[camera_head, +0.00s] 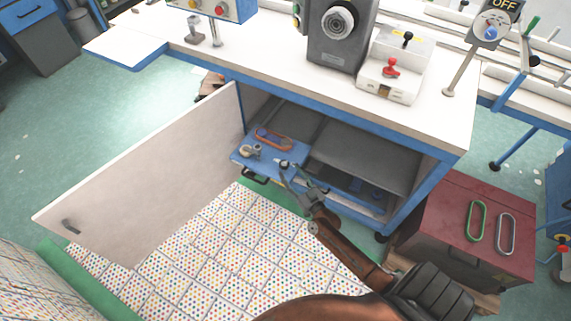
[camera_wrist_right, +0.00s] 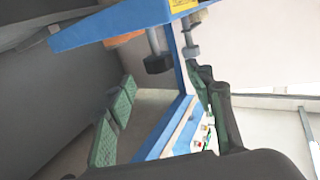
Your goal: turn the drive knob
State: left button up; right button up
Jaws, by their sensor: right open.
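A grey machine (camera_head: 335,55) with a large round ribbed knob (camera_head: 338,22) stands on the workbench at the top of the head view. A smaller blue knob (camera_head: 490,33) sits on a post-mounted panel marked OFF at the top right. I cannot tell which one is the drive knob. My right gripper (camera_head: 287,172) is open beside the pulled-out blue drawer under the bench, well below and apart from both knobs. In the right wrist view its fingers (camera_wrist_right: 163,110) are spread, with nothing visibly held between them. My left gripper is not in view.
A white cabinet door (camera_head: 150,175) stands open at left. A box with red and black levers (camera_head: 395,68) sits right of the machine. A dark red cabinet (camera_head: 450,215) stands at right.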

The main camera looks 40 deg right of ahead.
aim_at(287, 168)
jog(key=w, duration=0.2)
jog(key=w+b, duration=0.1)
jog(key=w, duration=0.1)
jog(key=shift+w+d+f, duration=0.1)
jog(key=shift+d+f, duration=0.05)
jog(key=shift+d, duration=0.1)
jog(key=shift+w+d, duration=0.1)
jog(key=shift+w, duration=0.75)
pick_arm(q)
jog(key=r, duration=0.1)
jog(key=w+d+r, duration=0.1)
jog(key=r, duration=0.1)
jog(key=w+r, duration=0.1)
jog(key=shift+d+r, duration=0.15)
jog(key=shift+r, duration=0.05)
pick_arm(e)
jog(key=shift+c, duration=0.2)
jog(key=c, duration=1.2)
jog(key=shift+o, duration=0.2)
